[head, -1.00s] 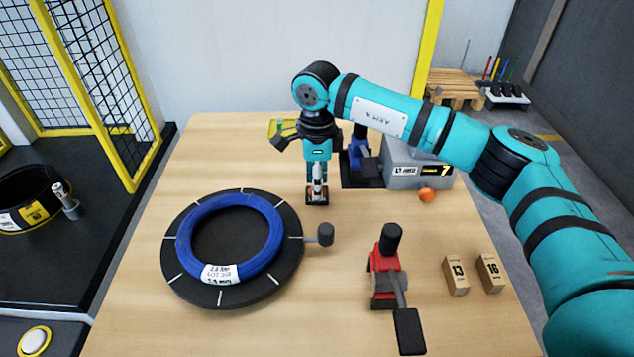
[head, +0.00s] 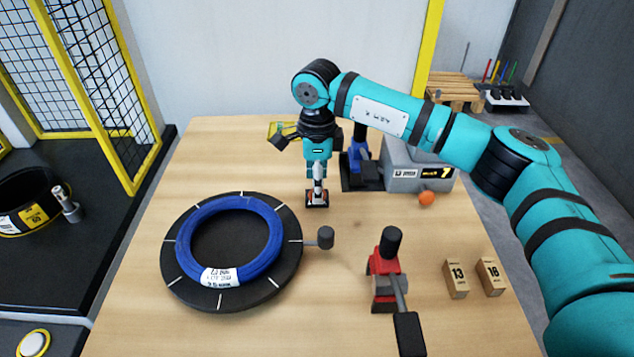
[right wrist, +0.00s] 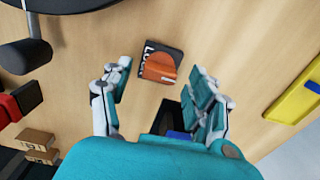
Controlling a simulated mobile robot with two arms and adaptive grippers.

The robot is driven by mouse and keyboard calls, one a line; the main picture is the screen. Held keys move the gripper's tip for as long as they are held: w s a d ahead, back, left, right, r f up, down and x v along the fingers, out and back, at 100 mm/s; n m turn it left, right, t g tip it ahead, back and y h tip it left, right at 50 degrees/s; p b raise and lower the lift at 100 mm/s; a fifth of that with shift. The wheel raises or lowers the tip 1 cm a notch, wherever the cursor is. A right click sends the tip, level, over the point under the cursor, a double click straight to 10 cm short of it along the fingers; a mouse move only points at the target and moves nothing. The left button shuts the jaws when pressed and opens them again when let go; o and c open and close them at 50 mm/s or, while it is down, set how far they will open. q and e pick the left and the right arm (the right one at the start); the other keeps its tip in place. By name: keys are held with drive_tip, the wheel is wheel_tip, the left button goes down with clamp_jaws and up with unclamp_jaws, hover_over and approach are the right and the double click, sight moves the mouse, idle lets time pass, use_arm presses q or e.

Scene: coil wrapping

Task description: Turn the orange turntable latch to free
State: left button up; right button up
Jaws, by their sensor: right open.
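The orange latch (right wrist: 159,67) shows in the right wrist view as a rounded knob on a black plate with white lettering, partly covered by the knob. In the head view the latch's plate (head: 317,204) is small and mostly hidden under my right gripper (head: 317,185). My right gripper points down over it, and in the wrist view its open fingers (right wrist: 162,88) are on either side, apart from the knob. The black turntable (head: 177,270) lies to the left, with a blue cable coil (head: 271,240) on it. My left gripper is not in view.
A grey-capped handle (head: 325,237) sticks out from the turntable. A red clamp (head: 385,266) and two numbered wooden blocks (head: 456,280) stand at the front right. A blue clamp (head: 361,165), grey box (head: 405,181) and orange ball (head: 427,198) are behind.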

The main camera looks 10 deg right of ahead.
wheel_tip(320, 180, up, 11)
drive_tip(key=shift+r, duration=0.15)
idle(0.4)
